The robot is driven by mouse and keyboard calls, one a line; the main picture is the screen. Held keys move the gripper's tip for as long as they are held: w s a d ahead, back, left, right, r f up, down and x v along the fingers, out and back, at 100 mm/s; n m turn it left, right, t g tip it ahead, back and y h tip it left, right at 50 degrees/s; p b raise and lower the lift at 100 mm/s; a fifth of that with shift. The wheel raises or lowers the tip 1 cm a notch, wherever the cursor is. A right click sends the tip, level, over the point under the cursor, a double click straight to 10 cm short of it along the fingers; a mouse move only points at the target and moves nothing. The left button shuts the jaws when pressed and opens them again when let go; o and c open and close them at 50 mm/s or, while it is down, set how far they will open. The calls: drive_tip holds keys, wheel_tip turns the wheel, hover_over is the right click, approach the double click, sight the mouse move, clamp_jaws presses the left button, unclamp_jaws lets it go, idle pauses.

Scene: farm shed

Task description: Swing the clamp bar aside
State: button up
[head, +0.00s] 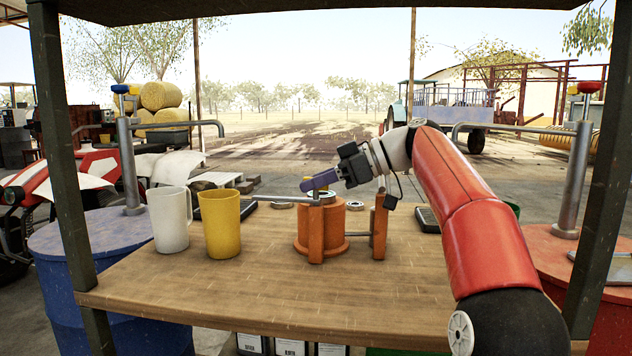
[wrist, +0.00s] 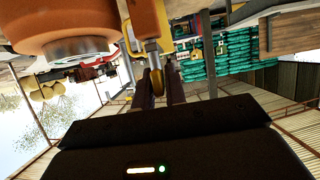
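An orange clamp fixture with a round body (head: 322,228) and two uprights stands on the wooden table. A small yellow piece shows at the fingertips.
A white cup (head: 168,219) and a yellow cup (head: 220,224) stand left of the fixture. A dark flat device (head: 428,219) lies to its right. Blue (head: 75,245) and red (head: 560,254) drums with posts flank the table. The table's front is clear.

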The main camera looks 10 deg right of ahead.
drive_tip(key=o, duration=0.3)
drive_tip(key=p+v, duration=0.1)
drive_tip(key=v, duration=0.6)
drive_tip(key=shift+d, duration=0.35)
drive_tip(key=shift+s+r, duration=0.15)
drive_tip(key=shift+s, duration=0.05)
